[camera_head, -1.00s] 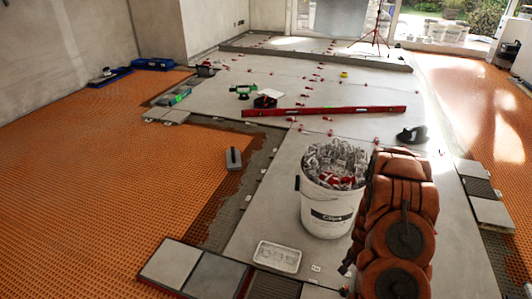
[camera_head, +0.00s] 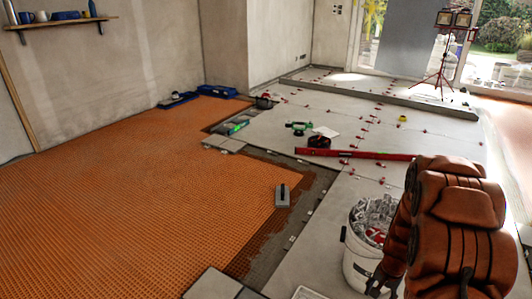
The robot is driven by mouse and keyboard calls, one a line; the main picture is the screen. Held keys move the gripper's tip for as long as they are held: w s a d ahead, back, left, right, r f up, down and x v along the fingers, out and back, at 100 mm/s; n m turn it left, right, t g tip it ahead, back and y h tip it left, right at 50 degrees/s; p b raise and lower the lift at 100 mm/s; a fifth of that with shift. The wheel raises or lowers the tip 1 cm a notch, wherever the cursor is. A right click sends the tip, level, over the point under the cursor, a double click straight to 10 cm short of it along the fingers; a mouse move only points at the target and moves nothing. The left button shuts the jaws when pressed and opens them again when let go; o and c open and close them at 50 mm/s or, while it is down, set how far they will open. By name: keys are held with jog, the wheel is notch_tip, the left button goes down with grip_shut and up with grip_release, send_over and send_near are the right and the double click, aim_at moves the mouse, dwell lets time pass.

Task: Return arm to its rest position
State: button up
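My orange-brown arm is folded at the right of the head view. A small dark part low beside it, in front of the bucket, looks like my gripper (camera_head: 376,284). It is too small and partly covered for me to see its fingers clearly or whether it holds anything. The white bucket (camera_head: 357,262), filled with clear and red levelling pieces, stands on the grey tiles behind the arm, which hides its right side.
A trowel (camera_head: 282,196) lies at the orange matting's (camera_head: 130,190) edge. A long red level (camera_head: 355,154) lies across the tiles. A red tripod lamp (camera_head: 440,75) stands at back right. The matting is mostly clear.

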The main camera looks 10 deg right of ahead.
jog(key=s+a+r+n+p, duration=0.2)
jog(key=a+r+p, duration=0.25)
jog(key=r, duration=0.55)
jog(key=s+a+r+n+p, duration=0.1)
jog(key=a+r+p, duration=0.35)
jog(key=r, duration=0.65)
jog(key=s+a+r+n+p, duration=0.2)
jog(key=a+r+p, duration=0.25)
jog(key=r, duration=0.55)
jog(key=s+a+r+n+p, duration=0.2)
jog(key=s+a+r+p, duration=0.3)
jog(key=r, duration=0.7)
jog(key=s+a+r+n+g+p, duration=0.1)
jog(key=s+a+r+n+p, duration=0.2)
jog(key=s+r+p, duration=0.7)
jog(key=s+a+r, duration=0.2)
jog(key=s, duration=0.1)
jog(key=shift+r+n+g+h, duration=0.3)
jog(key=shift+r, duration=0.1)
jog(key=c, duration=0.3)
jog(key=shift+d, duration=0.1)
